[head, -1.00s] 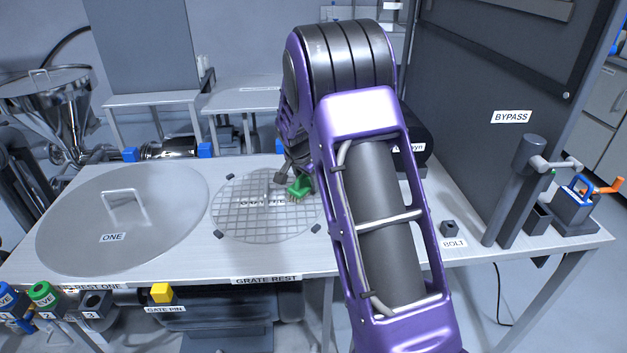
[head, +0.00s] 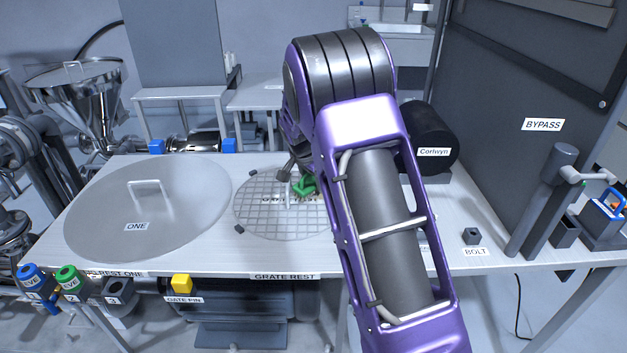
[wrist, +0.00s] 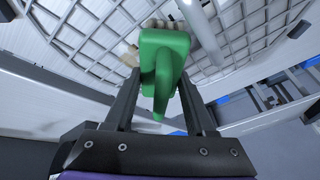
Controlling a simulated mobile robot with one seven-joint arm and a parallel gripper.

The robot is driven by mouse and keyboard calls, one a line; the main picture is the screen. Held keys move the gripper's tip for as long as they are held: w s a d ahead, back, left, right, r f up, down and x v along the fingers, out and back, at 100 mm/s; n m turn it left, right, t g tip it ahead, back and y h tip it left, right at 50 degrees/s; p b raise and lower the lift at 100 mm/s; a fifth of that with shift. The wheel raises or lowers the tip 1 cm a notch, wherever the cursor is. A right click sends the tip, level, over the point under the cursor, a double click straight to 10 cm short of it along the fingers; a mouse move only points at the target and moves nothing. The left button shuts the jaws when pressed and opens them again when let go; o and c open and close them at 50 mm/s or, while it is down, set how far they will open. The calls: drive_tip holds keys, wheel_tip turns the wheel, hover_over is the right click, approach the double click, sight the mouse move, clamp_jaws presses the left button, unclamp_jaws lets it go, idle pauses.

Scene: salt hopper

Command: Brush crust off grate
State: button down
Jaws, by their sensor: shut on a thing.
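The round wire grate (head: 275,222) lies flat on the table at the spot marked GRATE REST. A green brush (head: 305,187) is over the grate's right half in the head view. My gripper (head: 292,178) is shut on the brush, partly hidden behind my purple arm. In the wrist view the green handle (wrist: 163,65) stands between my two fingers (wrist: 160,95), with pale bristles beyond it at the grate (wrist: 85,35). I cannot tell whether the bristles touch the mesh. Small tan bits beside the handle may be crust or bristles.
A large round lid (head: 150,205) marked ONE lies left of the grate. A dark cylinder (head: 428,135) labelled Corlwyn stands behind my arm. The bolt block (head: 472,236) and bypass post (head: 540,200) are at the right. The yellow gate pin (head: 181,283) is below the front edge.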

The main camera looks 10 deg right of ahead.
drive_tip(key=shift+s+d, duration=0.25)
drive_tip(key=shift+d, duration=0.9)
drive_tip(key=shift+s+d, duration=0.2)
drive_tip(key=shift+d, duration=0.9)
drive_tip(key=shift+s+d, duration=0.25)
drive_tip(key=shift+d, duration=0.9)
drive_tip(key=shift+a+f, duration=0.1)
drive_tip(key=shift+a, duration=0.15)
drive_tip(key=shift+w+a+f, duration=0.1)
drive_tip(key=shift+w+a, duration=0.05)
drive_tip(key=shift+a, duration=0.7)
drive_tip(key=shift+w+a+f, duration=0.1)
drive_tip(key=shift+w+a, duration=0.05)
drive_tip(key=shift+a, duration=0.65)
drive_tip(key=shift+w+a, duration=0.15)
drive_tip(key=shift+a, duration=0.7)
drive_tip(key=shift+w+a, duration=0.1)
drive_tip(key=shift+a, duration=0.7)
drive_tip(key=shift+r, duration=0.15)
drive_tip(key=shift+w+d+r+p, duration=0.1)
drive_tip(key=shift+r+p, duration=0.7)
drive_tip(key=shift+r, duration=0.75)
drive_tip(key=shift+w+r+p, duration=0.1)
drive_tip(key=shift+r+p, duration=0.7)
drive_tip(key=shift+r, duration=0.7)
drive_tip(key=shift+r, duration=0.1)
drive_tip(key=shift+r+p, duration=0.8)
drive_tip(key=shift+r, duration=0.65)
